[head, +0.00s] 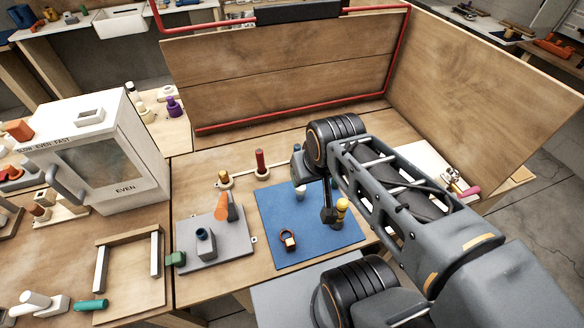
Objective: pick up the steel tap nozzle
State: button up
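A blue mat (268,226) lies on the wooden bench. A small pale, metallic-looking cylinder (300,193) is on its upper part, partly hidden by my arm; it may be the steel tap nozzle, but I cannot be sure at this size. My gripper (328,215) hangs low over the right half of the mat, right of and nearer than the pale cylinder. A yellow, knobbed piece (342,207) is right beside the gripper. The fingers are small and dark, so I cannot tell whether they are open or touch the yellow piece.
A brown ring-shaped piece with a pale block (289,240) lies on the mat. Left of it is a grey plate (217,240) with a square post and an orange piece. Wooden panels (285,65) close the back and right.

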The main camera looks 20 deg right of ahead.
aim_at(301, 192)
jog(key=u, duration=0.45)
jog(key=k, duration=1.05)
jog(key=u, duration=0.9)
jog(key=i, duration=1.05)
jog(key=z, duration=0.15)
